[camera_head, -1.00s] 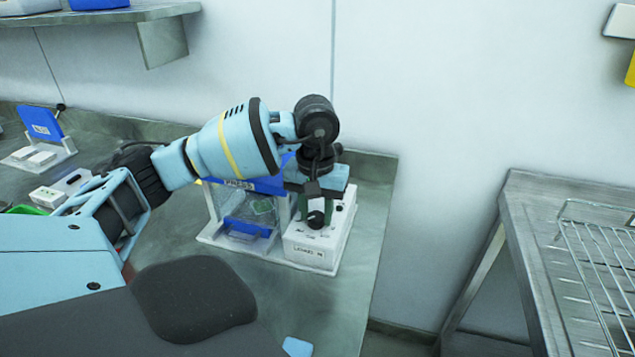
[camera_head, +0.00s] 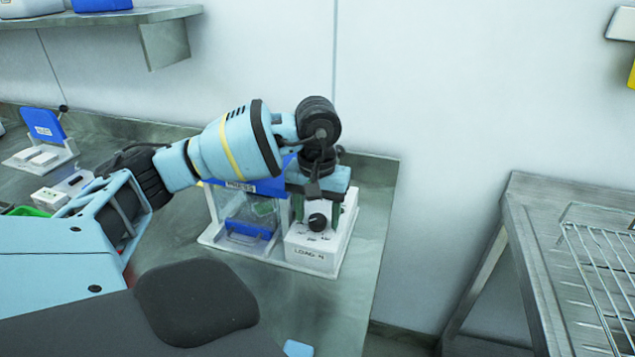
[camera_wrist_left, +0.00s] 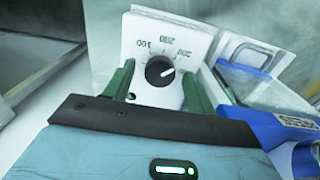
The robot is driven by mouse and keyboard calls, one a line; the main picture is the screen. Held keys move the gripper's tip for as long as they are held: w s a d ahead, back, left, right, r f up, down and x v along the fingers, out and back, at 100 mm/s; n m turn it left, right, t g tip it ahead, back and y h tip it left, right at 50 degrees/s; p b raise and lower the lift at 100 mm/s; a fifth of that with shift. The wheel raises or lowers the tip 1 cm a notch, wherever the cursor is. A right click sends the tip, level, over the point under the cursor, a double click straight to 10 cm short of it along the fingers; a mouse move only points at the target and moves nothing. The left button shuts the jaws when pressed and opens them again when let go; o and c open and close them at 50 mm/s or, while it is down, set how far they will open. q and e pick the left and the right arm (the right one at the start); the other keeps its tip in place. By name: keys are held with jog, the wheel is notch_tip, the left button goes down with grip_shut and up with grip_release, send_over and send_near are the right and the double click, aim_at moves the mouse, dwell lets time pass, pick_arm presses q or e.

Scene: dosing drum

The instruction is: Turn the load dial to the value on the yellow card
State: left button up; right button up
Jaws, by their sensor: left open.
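The load dial (camera_head: 317,222) is a round black knob on a white box (camera_head: 312,260) whose front label starts with LOAD. In the left wrist view the dial (camera_wrist_left: 160,71) has a white pointer mark aimed right and slightly up, with numbers printed around it. My left gripper (camera_head: 317,211) is open, its green fingers one on each side of the dial, apart from it. The fingers also straddle the dial in the left wrist view (camera_wrist_left: 158,86). A yellow piece (camera_head: 631,75) is cut off at the right edge; no value can be read. My right gripper is not in view.
A blue-and-clear press (camera_head: 250,228) stands directly left of the dial box. A blue-and-white device (camera_head: 45,130) stands further left on the metal bench (camera_head: 358,262). A wire rack (camera_head: 600,255) lies on a separate metal table at right, across a gap.

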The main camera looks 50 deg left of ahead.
aim_at(317, 218)
pick_arm(q)
notch_tip(317, 218, up, 8)
jog(key=shift+f, duration=0.1)
dwell(0.4)
dwell(0.5)
